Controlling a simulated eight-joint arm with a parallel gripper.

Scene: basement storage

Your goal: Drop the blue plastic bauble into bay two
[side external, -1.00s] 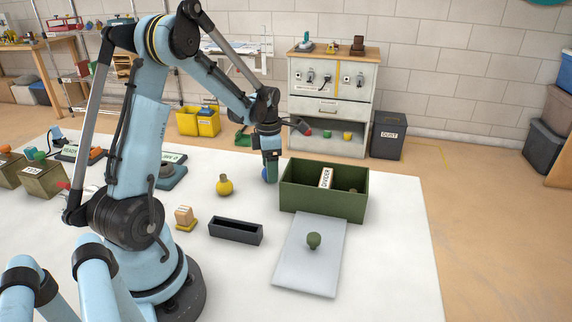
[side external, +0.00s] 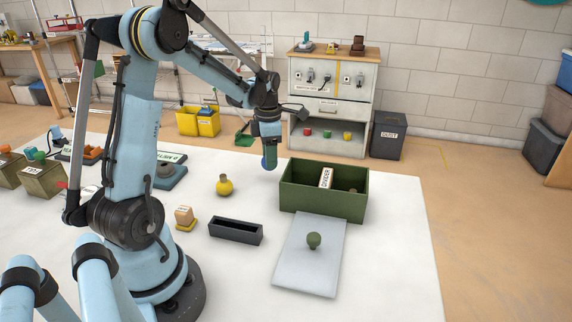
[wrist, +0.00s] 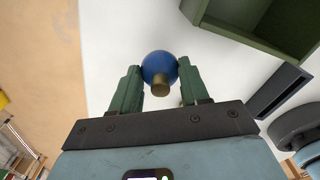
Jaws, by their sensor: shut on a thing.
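The blue bauble (wrist: 159,66) with a brass-coloured cap sits between the green fingers of my gripper (wrist: 159,80) in the wrist view. My gripper (side external: 270,160) is shut on it and holds it above the white table, just left of and behind the green box. Only a sliver of the bauble (side external: 265,163) shows in the side view. The green open box (side external: 322,201) has a white piece marked as a divider (side external: 326,178) inside. A small brownish thing shows right of the divider. No bay numbers are readable.
A yellow bauble (side external: 224,186) stands left of the box. A dark narrow tray (side external: 235,231), a small block on a yellow base (side external: 184,218) and a grey board (side external: 300,270) with a green knob lie in front. The table's right side is clear.

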